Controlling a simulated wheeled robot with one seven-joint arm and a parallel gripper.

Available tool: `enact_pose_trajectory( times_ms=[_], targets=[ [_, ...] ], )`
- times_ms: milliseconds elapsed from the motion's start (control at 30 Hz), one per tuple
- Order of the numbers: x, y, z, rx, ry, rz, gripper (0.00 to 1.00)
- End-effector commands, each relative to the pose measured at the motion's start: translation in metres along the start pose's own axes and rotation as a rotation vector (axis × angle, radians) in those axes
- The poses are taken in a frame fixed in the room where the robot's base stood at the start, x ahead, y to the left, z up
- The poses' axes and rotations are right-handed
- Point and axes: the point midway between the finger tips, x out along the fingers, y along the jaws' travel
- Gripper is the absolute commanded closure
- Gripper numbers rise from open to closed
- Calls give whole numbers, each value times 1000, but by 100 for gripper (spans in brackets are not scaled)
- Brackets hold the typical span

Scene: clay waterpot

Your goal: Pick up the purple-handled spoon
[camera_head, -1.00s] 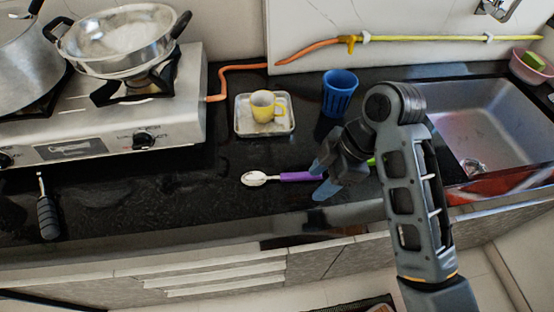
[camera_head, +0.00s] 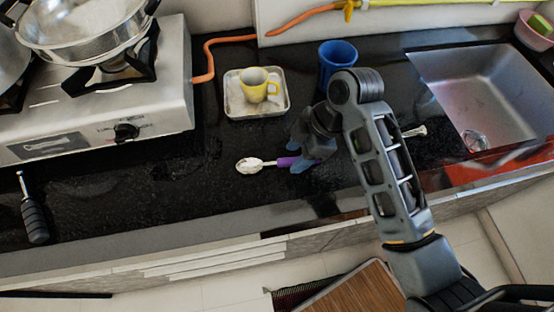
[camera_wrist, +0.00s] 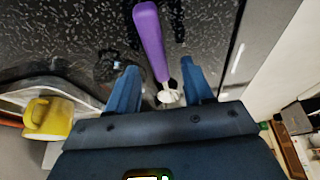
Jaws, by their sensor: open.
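The purple-handled spoon (camera_head: 250,165) lies on the black counter in the head view. Its pale bowl points left, and part of its purple handle is hidden by my gripper (camera_head: 297,150). In the wrist view the purple handle (camera_wrist: 150,40) runs from the top edge down toward my gripper (camera_wrist: 158,72). Its lower end and a shiny metal part show between my two blue fingers. The fingers are open, with gaps on both sides of the spoon. I cannot tell how far above it they are.
A yellow cup (camera_head: 258,85) sits on a metal tray (camera_head: 235,104) behind the spoon. A blue cup (camera_head: 335,62) stands close to my arm. The stove (camera_head: 160,90) is at left, the sink (camera_head: 480,90) at right. A light-coloured utensil end (camera_head: 415,131) shows right of my arm.

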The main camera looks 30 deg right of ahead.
Motion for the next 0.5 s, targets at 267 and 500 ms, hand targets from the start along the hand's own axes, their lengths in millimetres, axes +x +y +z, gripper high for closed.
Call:
enact_pose_trajectory(
  times_ms=[267, 500],
  targets=[
    [11, 0, 0, -1, 0, 0, 49],
    [11, 0, 0, -1, 0, 0, 49]
  ],
)
